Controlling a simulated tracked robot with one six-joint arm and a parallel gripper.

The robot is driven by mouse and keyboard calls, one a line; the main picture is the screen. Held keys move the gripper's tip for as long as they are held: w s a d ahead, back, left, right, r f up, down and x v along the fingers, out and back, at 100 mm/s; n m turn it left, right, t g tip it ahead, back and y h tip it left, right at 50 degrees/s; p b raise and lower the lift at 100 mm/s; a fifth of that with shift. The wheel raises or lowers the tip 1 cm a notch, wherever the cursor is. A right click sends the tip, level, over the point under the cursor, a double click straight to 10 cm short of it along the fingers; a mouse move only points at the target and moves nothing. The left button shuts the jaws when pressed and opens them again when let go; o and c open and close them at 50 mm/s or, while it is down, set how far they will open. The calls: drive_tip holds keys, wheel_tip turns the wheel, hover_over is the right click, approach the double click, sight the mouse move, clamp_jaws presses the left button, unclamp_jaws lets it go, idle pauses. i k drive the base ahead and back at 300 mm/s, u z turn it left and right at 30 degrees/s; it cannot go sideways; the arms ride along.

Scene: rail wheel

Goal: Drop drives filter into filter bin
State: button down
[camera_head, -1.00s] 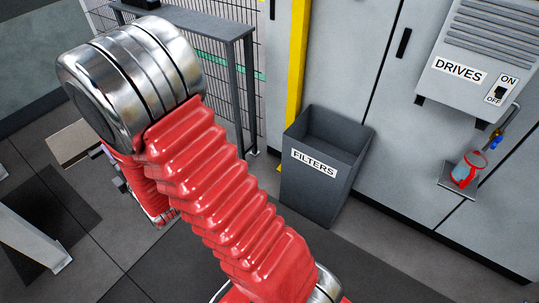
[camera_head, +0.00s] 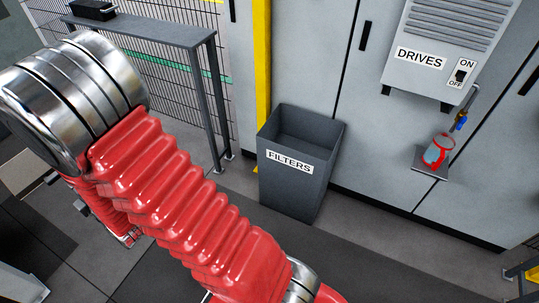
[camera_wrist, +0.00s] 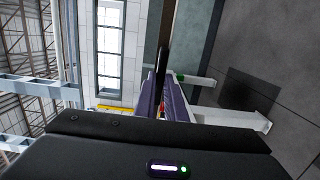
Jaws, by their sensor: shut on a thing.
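My gripper (camera_wrist: 163,100) shows in the wrist view with its two purple fingers shut on a thin dark thing seen edge-on, which I take to be the drives filter (camera_wrist: 161,62). In the head view a flat beige panel (camera_head: 20,172), perhaps the same filter, shows at the left edge, partly hidden by my arm. The filter bin (camera_head: 318,183) is a dark grey, open-topped box labelled FILTERS, standing on the floor near the middle. My gripper is well to the left of it. The grey drives unit (camera_head: 447,35) is on the cabinet wall at upper right.
A dark grey table (camera_head: 150,32) stands behind my arm against a mesh fence. A yellow post (camera_head: 262,60) rises behind the bin. A red-banded glass cup (camera_head: 437,152) sits on a small shelf (camera_head: 430,170) below the drives unit. The floor before the bin is clear.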

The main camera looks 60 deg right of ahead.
sight(305, 150)
drive_tip(key=u, duration=0.1)
drive_tip(key=i, duration=2.15)
drive_tip(key=z, duration=2.45)
